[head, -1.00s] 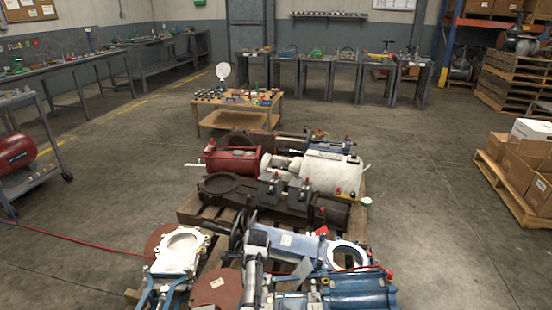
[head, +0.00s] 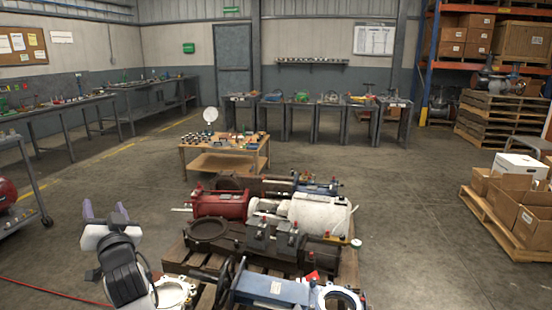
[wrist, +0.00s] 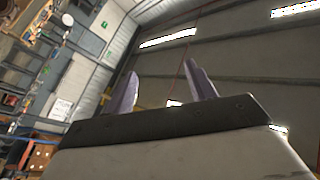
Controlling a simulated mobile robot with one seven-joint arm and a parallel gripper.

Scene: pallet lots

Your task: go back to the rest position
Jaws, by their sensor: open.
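My gripper (head: 105,213) is at the lower left of the head view, raised with its two purple-grey fingers pointing up. The fingers are apart with nothing between them. In the wrist view my gripper (wrist: 160,90) shows both fingers spread and empty against the ceiling and the far wall. It stands to the left of the loaded pallet (head: 180,262) in the picture and touches nothing that I can see.
The pallet holds a red cylinder (head: 222,204), a white cylinder (head: 318,215) and blue valve parts (head: 272,289). A wooden table (head: 222,163) stands behind it. A pallet of boxes (head: 500,226) is at the right. Open floor (head: 410,200) lies between.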

